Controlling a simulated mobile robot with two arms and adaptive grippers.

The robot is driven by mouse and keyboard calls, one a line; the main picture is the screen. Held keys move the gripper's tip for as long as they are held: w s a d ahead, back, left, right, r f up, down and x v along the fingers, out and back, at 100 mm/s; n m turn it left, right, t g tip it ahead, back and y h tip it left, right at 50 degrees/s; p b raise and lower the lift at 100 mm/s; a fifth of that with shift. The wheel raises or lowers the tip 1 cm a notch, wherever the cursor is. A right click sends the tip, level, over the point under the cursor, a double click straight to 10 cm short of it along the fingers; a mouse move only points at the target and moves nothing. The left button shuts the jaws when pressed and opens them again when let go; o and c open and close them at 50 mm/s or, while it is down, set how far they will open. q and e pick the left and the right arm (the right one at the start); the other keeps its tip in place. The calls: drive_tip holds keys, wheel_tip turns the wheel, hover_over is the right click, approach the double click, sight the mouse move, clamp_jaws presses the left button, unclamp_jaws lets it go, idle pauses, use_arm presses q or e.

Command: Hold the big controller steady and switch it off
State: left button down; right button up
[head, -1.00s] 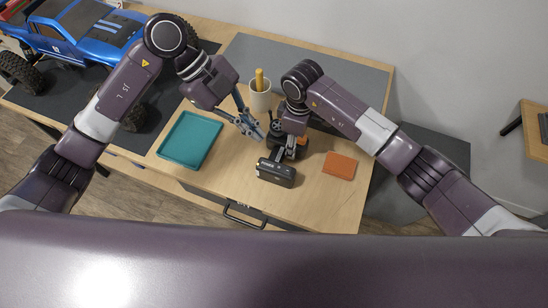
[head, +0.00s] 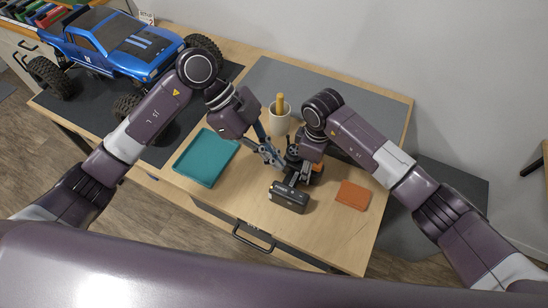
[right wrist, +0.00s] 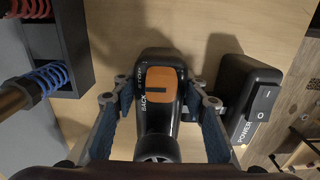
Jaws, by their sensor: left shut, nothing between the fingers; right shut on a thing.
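The big controller is a black device with an orange patch, on the wooden table in the head view (head: 317,167). In the right wrist view its black body (right wrist: 158,110) has an orange panel marked BACK. A black block (head: 289,196) is at its near end; the right wrist view shows a POWER rocker marked I and O on this block (right wrist: 255,103). My right gripper (right wrist: 160,110) is shut on the controller's body, one finger on each side. My left gripper (head: 279,163) is shut and empty, close to the controller's left side. Whether it touches is unclear.
A teal tray (head: 206,158) lies left of the controller, an orange pad (head: 352,195) right. A white cup (head: 279,122) with a yellow-handled item stands behind. A blue truck (head: 115,45) is at the far left. Bare table lies in front. A dark box with springs (right wrist: 52,75) shows in the wrist view.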

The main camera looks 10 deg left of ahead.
use_arm(q)
hover_over(296, 194)
drive_tip(key=a, duration=0.2)
drive_tip(key=f, duration=0.6)
drive_tip(key=shift+w+d, duration=0.15)
drive_tip(key=shift+d, duration=0.05)
drive_tip(key=shift+w+a+f, duration=0.1)
drive_tip(key=shift+a+f, duration=0.05)
drive_tip(key=shift+f, duration=0.4)
drive_tip(key=shift+a+f, duration=0.1)
drive_tip(key=shift+f, duration=0.45)
drive_tip(key=shift+a+f, duration=0.1)
drive_tip(key=shift+f, duration=0.5)
drive_tip(key=shift+w+a+f+h, duration=0.1)
drive_tip(key=shift+a+f+h, duration=0.05)
drive_tip(key=shift+f+h, duration=0.25)
drive_tip(key=shift+r, duration=0.25)
drive_tip(key=shift+r, duration=0.6)
